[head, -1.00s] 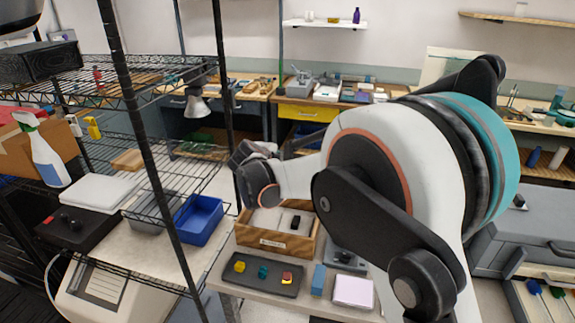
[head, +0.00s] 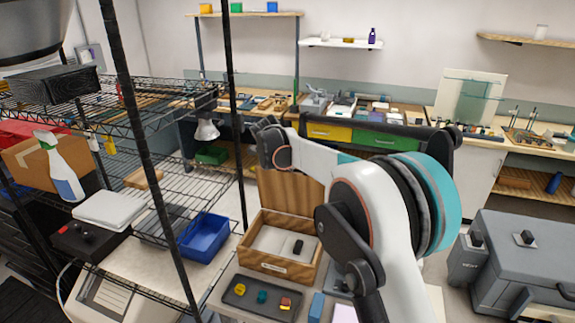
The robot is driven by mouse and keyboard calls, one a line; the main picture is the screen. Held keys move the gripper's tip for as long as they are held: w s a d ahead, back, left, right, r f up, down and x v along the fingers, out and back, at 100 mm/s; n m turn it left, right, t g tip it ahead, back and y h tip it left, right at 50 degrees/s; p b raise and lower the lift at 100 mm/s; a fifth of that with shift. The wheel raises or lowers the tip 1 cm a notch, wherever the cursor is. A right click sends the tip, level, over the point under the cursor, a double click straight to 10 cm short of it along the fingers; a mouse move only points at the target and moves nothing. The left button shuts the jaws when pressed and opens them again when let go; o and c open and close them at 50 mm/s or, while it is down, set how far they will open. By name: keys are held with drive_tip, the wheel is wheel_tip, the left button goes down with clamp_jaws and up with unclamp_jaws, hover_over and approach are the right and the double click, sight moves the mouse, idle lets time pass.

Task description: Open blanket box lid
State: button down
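The wooden box (head: 275,268) stands on the pale table in the head view, with a label on its front. Its wooden lid (head: 283,195) stands raised at the back of the box, and the inside is exposed. A pale panel and a small black object (head: 298,246) show inside. My gripper (head: 268,145) is at the end of my white arm, above the lid's top left. Its fingers are small and dark there, so I cannot tell whether they touch the lid or are open. My arm covers the lid's right part.
A dark tray (head: 235,298) with small coloured pieces lies in front of the box. A black wire rack (head: 150,145) with a blue bin (head: 203,237) stands close on the left. A grey chest (head: 530,265) is at the right. Benches line the back wall.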

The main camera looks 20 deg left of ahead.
drive_tip(key=shift+r, duration=0.15)
drive_tip(key=c, duration=1.9)
unclamp_jaws()
drive_tip(key=shift+c, duration=0.2)
drive_tip(key=shift+o, duration=1.4)
drive_tip(key=shift+s, duration=0.2)
drive_tip(key=shift+w, duration=0.1)
drive_tip(key=v, duration=1.2)
